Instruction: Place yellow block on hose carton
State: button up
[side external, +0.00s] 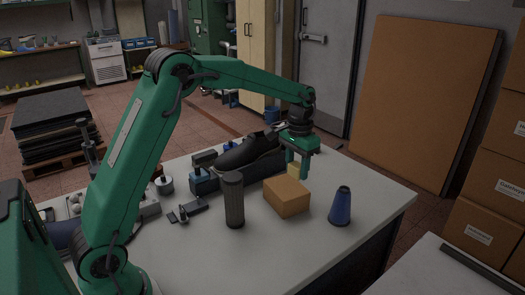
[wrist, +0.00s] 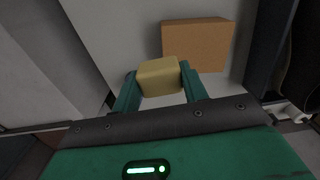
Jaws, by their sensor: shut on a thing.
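The yellow block (wrist: 158,77) sits between the two green fingers of my gripper (wrist: 161,84) in the wrist view, and the fingers are shut on it. In the side view my gripper (side external: 297,171) points down just behind the hose carton, and only a small part of the yellow block (side external: 294,170) shows. The hose carton (side external: 287,196) is a plain brown box on the table. In the wrist view the carton (wrist: 198,42) lies beyond the block and to its right. I cannot tell how high the block is above the table.
A dark ribbed cylinder (side external: 234,200) stands left of the carton, and a blue cone (side external: 340,206) stands to its right. A dark shoe (side external: 248,152) is behind, near blue blocks (side external: 204,181). The table (side external: 275,250) is clear in front of the carton.

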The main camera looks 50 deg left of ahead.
send_over(286, 186)
notch_tip(286, 186, down, 4)
jog(key=shift+f, duration=0.1)
jog(key=shift+f, duration=2)
jog(key=shift+f, duration=0.1)
jog(key=o, duration=1)
notch_tip(286, 186, up, 12)
jog(key=shift+r, duration=0.15)
